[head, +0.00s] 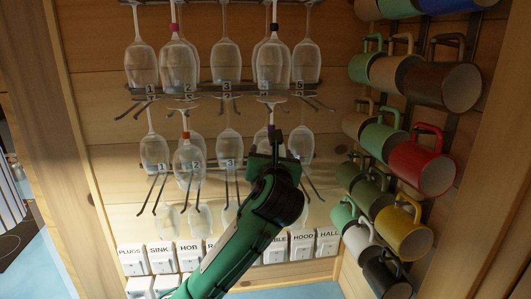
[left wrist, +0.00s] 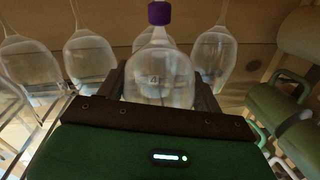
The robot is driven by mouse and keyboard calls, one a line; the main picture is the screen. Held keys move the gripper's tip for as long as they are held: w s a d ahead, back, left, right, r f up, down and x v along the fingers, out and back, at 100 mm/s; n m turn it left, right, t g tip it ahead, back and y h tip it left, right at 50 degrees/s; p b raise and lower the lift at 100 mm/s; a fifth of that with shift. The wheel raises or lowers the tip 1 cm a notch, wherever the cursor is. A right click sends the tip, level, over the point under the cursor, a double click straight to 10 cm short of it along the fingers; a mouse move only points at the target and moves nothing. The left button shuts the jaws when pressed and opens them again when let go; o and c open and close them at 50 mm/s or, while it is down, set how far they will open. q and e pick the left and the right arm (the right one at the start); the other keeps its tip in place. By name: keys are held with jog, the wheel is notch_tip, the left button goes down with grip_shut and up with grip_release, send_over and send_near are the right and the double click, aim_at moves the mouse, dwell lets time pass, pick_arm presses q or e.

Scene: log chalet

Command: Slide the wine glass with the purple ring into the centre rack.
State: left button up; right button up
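The wine glass with the purple ring hangs upside down in the left wrist view, its ring (left wrist: 159,13) at the top and its clear bowl (left wrist: 160,75) below. The fingers of my left gripper (left wrist: 163,88) lie close against both sides of this bowl and appear shut on it. My right gripper is not in view.
Mugs (head: 422,160) hang on the right wall. Labelled switches (head: 300,245) line the wall below.

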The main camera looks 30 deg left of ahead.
pick_arm(q)
jog(key=o, duration=0.4)
jog(key=shift+a+r, duration=0.1)
jog(key=shift+r, duration=0.15)
jog(key=shift+c, duration=0.2)
jog(key=shift+o, duration=0.7)
jog(key=shift+w+d, duration=0.25)
jog(key=shift+d, duration=0.15)
jog(key=shift+s+a+r, duration=0.1)
jog(key=shift+a, duration=0.1)
jog(key=shift+d+f, duration=0.2)
jog(key=shift+f, duration=0.05)
jog(key=shift+s+a+f, duration=0.15)
jog(key=shift+s+a, duration=0.3)
jog(key=shift+s, duration=0.1)
jog(key=shift+s+d, duration=0.15)
jog(key=shift+d, duration=0.45)
jog(key=shift+s, duration=0.2)
jog(key=shift+s, duration=0.15)
